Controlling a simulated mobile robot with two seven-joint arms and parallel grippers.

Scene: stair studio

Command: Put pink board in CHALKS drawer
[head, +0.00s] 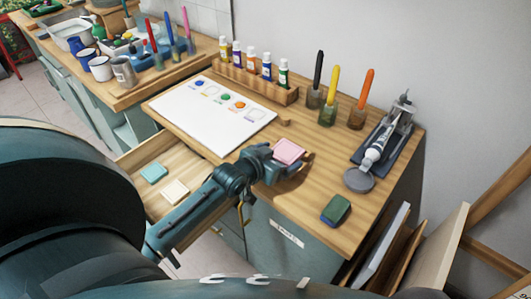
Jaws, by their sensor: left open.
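The pink board (289,151) is a small flat square at the front part of the wooden worktop. My left gripper (287,163) is open at the board, with its fingers around or just beside it. I cannot tell whether they touch it. An open drawer (142,155) sticks out at the left of the worktop, with a teal board (153,173) and a cream board (175,191) lying flat inside. My left arm passes over this drawer and hides part of it. A white label (287,233) is on the cabinet front; its small lettering looks like CHALKS. My right gripper is out of view.
On the worktop (389,204) are a white palette sheet (205,113), a paint bottle rack (257,83), several brushes in jars, a tube press (383,140) and a green-blue block (336,210). Panels (445,245) lean at the right.

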